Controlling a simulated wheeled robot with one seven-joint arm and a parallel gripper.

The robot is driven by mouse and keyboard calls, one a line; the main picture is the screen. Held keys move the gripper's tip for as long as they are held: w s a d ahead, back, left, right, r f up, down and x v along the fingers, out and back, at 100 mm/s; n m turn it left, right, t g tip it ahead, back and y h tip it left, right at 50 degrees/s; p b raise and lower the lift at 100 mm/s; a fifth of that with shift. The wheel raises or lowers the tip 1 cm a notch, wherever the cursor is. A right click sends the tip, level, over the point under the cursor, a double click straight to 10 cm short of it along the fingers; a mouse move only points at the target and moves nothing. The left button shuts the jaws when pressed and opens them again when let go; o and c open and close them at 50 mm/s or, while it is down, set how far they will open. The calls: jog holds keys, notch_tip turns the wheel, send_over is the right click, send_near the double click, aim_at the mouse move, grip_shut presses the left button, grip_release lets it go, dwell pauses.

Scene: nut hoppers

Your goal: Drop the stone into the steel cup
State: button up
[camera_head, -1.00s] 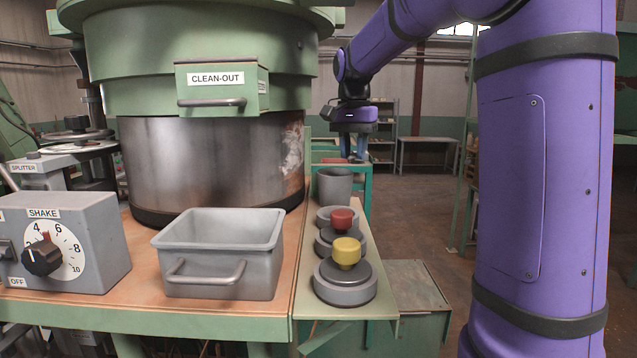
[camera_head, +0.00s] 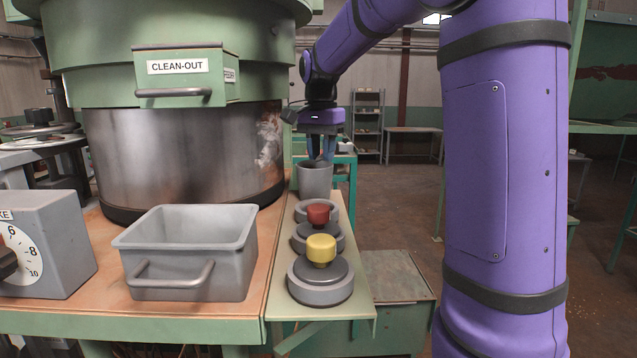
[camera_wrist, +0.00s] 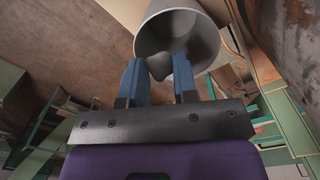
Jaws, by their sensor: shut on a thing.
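The steel cup (camera_head: 315,181) stands upright on the narrow shelf beside the machine, behind the knobbed weights. In the wrist view the cup (camera_wrist: 205,38) shows its open mouth just beyond my fingertips. My gripper (camera_head: 321,156) points down at the cup's rim, with its blue fingertips close above or at the mouth; the exact height is hard to tell. In the wrist view my gripper (camera_wrist: 159,74) is shut on a small grey stone (camera_wrist: 159,67), which shows between the fingertips and is partly hidden by them.
A red-knobbed weight (camera_head: 318,214) and a yellow-knobbed weight (camera_head: 321,249) stand in front of the cup on the shelf. A grey handled bin (camera_head: 190,250) and the big steel drum (camera_head: 180,155) are to the left.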

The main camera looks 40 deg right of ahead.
jog(key=shift+f, duration=0.3)
jog(key=o, duration=1)
notch_tip(320, 180, up, 4)
jog(key=shift+f, duration=0.2)
jog(key=s+a, duration=0.1)
jog(key=s, duration=0.4)
jog(key=s+a+r, duration=0.1)
jog(key=s+a, duration=0.1)
jog(key=s, duration=0.3)
jog(key=s+a, duration=0.1)
jog(key=s, duration=0.4)
jog(key=shift+s+a+r, duration=0.2)
jog(key=shift+s, duration=0.05)
